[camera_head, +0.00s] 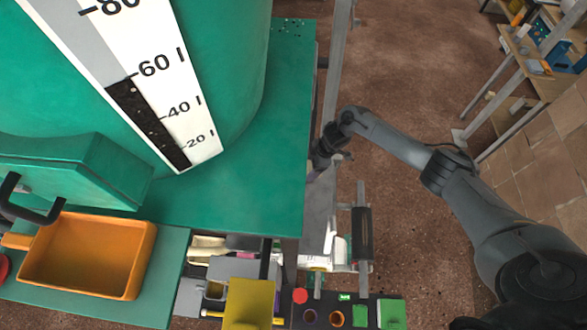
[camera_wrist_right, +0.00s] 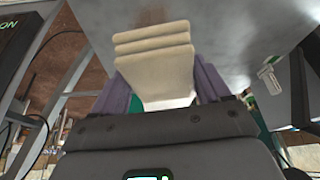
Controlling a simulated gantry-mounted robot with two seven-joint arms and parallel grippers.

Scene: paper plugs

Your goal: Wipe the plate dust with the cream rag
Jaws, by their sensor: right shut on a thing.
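My right gripper (camera_head: 318,165) reaches in from the right in the head view, beside the right edge of the green machine. In the right wrist view, the purple fingers of this gripper (camera_wrist_right: 160,88) are shut on the cream rag (camera_wrist_right: 153,48), a folded pad with ridged layers. A grey metal plate (camera_wrist_right: 225,25) lies just beyond the rag; I cannot tell whether they touch. A grey plate surface (camera_head: 318,215) also shows below the gripper in the head view. A brownish smudge shows near the rag's top edge, but I cannot clearly make out dust. My left gripper is not in view.
A large green tank (camera_head: 225,90) with a level scale fills the upper left. An orange tray (camera_head: 145,262) stands at lower left. A control panel (camera_head: 390,314) with round and square buttons is at the bottom. A shelf (camera_head: 545,85) stands at upper right, with open floor before it.

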